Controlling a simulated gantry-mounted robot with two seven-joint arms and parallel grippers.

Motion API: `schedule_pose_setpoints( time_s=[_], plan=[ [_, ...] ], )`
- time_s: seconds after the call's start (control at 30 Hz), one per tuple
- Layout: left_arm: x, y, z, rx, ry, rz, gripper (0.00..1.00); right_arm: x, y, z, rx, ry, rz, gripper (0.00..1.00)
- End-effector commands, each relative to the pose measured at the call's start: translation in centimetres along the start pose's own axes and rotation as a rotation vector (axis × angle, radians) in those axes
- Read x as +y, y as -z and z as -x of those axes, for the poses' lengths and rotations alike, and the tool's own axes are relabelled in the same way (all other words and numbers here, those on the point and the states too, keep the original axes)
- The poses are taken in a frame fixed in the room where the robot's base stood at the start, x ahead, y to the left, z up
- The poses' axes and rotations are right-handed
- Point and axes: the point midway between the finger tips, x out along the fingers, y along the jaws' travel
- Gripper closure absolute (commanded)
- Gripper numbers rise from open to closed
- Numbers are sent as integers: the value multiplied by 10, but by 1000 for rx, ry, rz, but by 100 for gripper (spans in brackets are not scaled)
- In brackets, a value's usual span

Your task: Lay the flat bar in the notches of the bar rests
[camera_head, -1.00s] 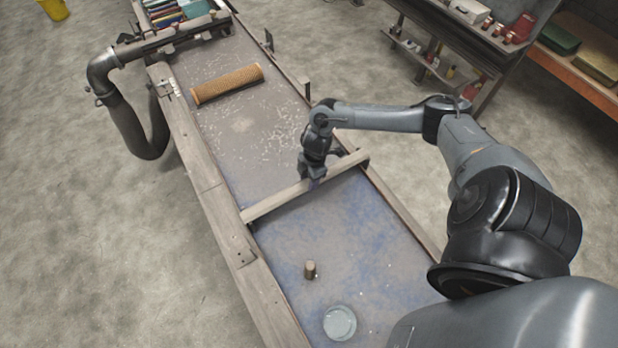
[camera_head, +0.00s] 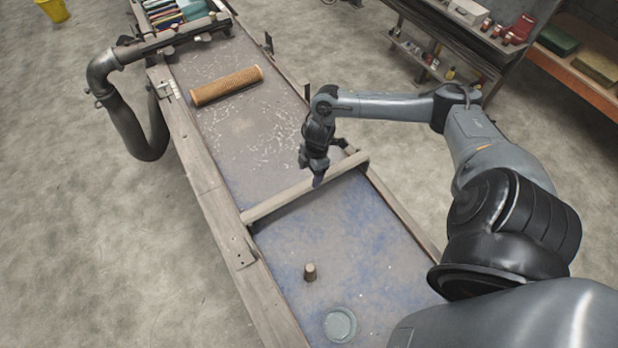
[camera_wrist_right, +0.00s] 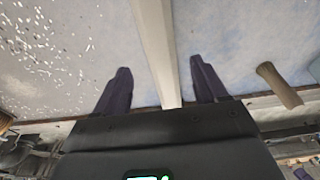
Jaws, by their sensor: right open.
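The flat bar (camera_head: 275,202) is a long pale strip lying crosswise over the table from the left rail to the right rail. In the head view my right gripper (camera_head: 317,180) points down at the bar, right of its middle. In the right wrist view the open fingers (camera_wrist_right: 160,66) are on either side of the bar (camera_wrist_right: 155,45), with a gap on each side. The notches of the bar rests are too small to make out at the bar's ends. My left gripper is not in view.
A brown mesh tube (camera_head: 227,85) lies on the far part of the table. A small brown cylinder (camera_head: 310,272) and a round grey dish (camera_head: 340,325) stand on the near part.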

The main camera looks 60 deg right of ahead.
Motion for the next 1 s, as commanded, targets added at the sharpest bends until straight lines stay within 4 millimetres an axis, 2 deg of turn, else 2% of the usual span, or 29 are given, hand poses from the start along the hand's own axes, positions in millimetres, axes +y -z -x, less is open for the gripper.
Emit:
schedule_pose_setpoints(
  time_s=[0.1,0.33,0.47,0.57,0.67,0.77,0.8,0.9,1.0],
  plan=[
    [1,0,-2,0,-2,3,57,1,0,23,-2,-3,3,28],
    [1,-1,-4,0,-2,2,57,0,0,58,-1,-1,2,28],
    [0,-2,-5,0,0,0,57,-1,2,66,3,-2,7,28],
    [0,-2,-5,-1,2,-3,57,-6,17,59,28,-17,36,28],
    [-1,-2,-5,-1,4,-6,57,-19,52,36,88,-60,94,28],
    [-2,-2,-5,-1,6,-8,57,-41,106,8,185,-140,148,28],
    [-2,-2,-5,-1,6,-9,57,-51,131,0,230,-181,155,28],
    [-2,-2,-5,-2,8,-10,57,-80,186,-7,331,-291,113,28],
    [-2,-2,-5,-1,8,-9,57,-105,220,1,385,-382,-16,28]
  ],
)
